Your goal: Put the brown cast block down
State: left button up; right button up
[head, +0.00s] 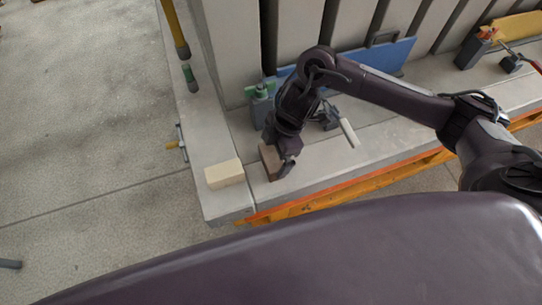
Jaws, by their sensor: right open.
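The brown cast block (269,161) is on the grey concrete ledge (330,165), near the ledge's front edge, in the head view. My right gripper (284,166) points down right at the block, its jaws open. The gripper covers part of the block, and I cannot tell whether a finger touches it. My left gripper is not in view.
A cream block (224,174) lies just left of the brown block. A grey-green bottle-like object (261,105) stands behind, and a white cylinder (349,132) lies to the right. Upright concrete panels (298,32) rise at the back. An orange edge (350,186) runs along the ledge's front.

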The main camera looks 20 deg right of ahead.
jog(key=p+v, duration=0.1)
jog(key=v, duration=0.7)
jog(key=shift+s+f, duration=0.1)
